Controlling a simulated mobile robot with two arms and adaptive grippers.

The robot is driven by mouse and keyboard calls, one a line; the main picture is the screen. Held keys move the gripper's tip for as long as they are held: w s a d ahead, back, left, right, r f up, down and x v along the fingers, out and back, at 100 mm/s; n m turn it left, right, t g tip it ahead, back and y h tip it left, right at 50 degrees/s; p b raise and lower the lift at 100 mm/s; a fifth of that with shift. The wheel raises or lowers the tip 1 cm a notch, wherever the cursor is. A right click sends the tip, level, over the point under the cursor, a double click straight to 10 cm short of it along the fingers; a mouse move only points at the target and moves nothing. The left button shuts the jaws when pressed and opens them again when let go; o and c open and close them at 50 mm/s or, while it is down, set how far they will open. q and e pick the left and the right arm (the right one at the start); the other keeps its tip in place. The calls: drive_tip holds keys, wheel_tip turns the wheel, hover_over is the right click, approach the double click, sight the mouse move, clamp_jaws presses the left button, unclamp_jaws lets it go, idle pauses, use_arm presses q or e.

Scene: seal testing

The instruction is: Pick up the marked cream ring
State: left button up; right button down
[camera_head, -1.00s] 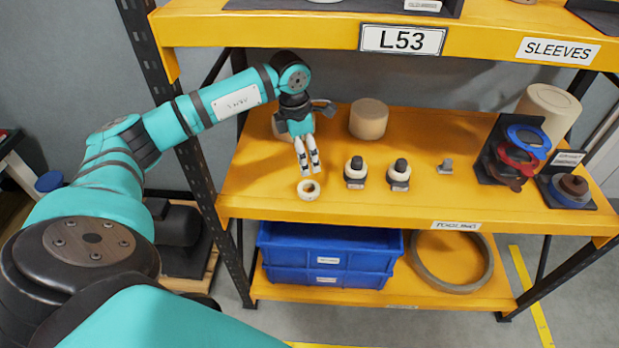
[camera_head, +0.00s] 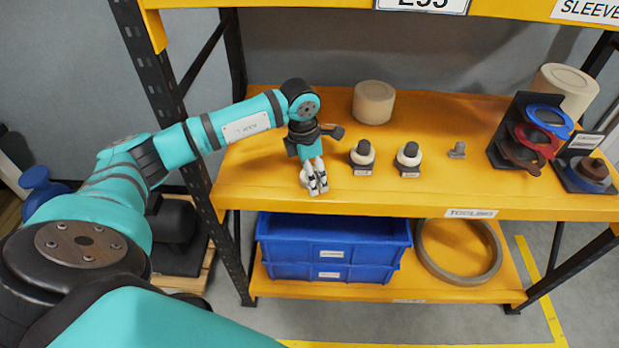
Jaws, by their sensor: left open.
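My left gripper (camera_head: 316,188) is open, pointing down over the front left part of the middle orange shelf (camera_head: 260,195). The loose cream ring at this spot is now mostly or wholly hidden by the fingers; I cannot tell whether they touch it. Two other cream rings sit on dark-topped posts to the right, one nearer (camera_head: 362,155) and one farther right (camera_head: 408,157). My right gripper is not in view.
A tan cylinder (camera_head: 373,103) stands behind the posts. A small grey part (camera_head: 457,150) lies to their right. A rack with blue, red and brown rings (camera_head: 545,120) stands at the right. Blue bins (camera_head: 335,240) and a large ring (camera_head: 425,262) are below.

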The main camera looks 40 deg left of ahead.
use_arm(q)
drive_tip(key=shift+s+d+r, duration=0.15)
drive_tip(key=shift+d+r, duration=0.1)
drive_tip(key=c, duration=0.3)
drive_tip(key=shift+a, duration=0.1)
drive_tip(key=c, duration=0.9)
